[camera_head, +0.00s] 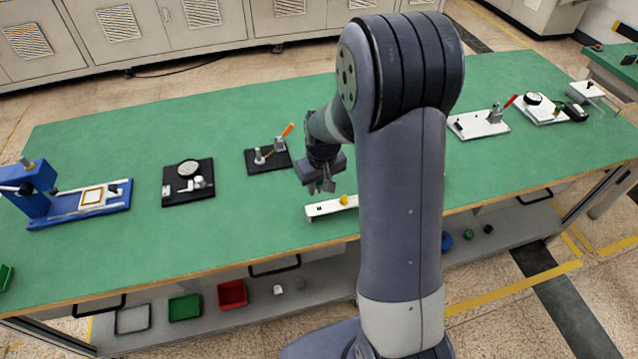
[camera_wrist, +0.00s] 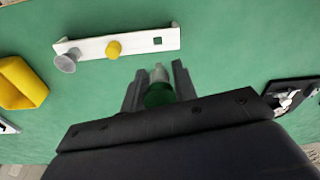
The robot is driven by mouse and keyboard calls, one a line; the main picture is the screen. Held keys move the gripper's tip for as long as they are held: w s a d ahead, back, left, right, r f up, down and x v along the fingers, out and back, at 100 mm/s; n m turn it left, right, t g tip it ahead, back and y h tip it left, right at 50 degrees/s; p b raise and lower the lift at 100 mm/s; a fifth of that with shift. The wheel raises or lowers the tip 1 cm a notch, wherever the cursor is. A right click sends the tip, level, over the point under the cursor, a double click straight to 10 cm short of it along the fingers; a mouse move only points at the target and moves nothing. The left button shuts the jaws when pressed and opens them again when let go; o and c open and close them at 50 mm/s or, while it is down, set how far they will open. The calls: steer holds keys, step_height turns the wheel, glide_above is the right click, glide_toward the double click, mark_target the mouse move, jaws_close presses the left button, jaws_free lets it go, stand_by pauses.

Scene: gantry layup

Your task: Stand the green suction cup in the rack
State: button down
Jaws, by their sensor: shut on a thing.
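The green suction cup (camera_wrist: 158,96) is between the fingers of my gripper (camera_wrist: 158,84), with its pale stem end pointing toward the rack in the wrist view. The rack is a white bar (camera_wrist: 132,43) on the green table. It holds a grey cup (camera_wrist: 66,62) at its left end and a yellow cup (camera_wrist: 113,49) near the middle. A dark square hole (camera_wrist: 157,40) near its right end is empty. In the head view, my gripper (camera_head: 320,188) is above and behind the rack (camera_head: 325,209); the held cup cannot be made out there.
A yellow bin (camera_wrist: 24,83) lies left of the rack in the wrist view. A black plate with an orange-handled clamp (camera_head: 268,158) stands behind and left of my gripper. A black gauge plate (camera_head: 187,183) is farther left. The table between is clear.

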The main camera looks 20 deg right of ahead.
steer(key=shift+f+b, duration=2.2)
steer(key=shift+f, duration=0.7)
steer(key=shift+f+b, duration=0.8)
steer(key=shift+b, duration=0.2)
steer(key=c, duration=1)
jaws_free()
steer(key=shift+c, duration=0.2)
steer(key=r, duration=0.3)
steer(key=s+r, duration=0.1)
steer(key=r, duration=0.6)
steer(key=shift+s+d+r, duration=0.15)
steer(key=shift+r, duration=0.25)
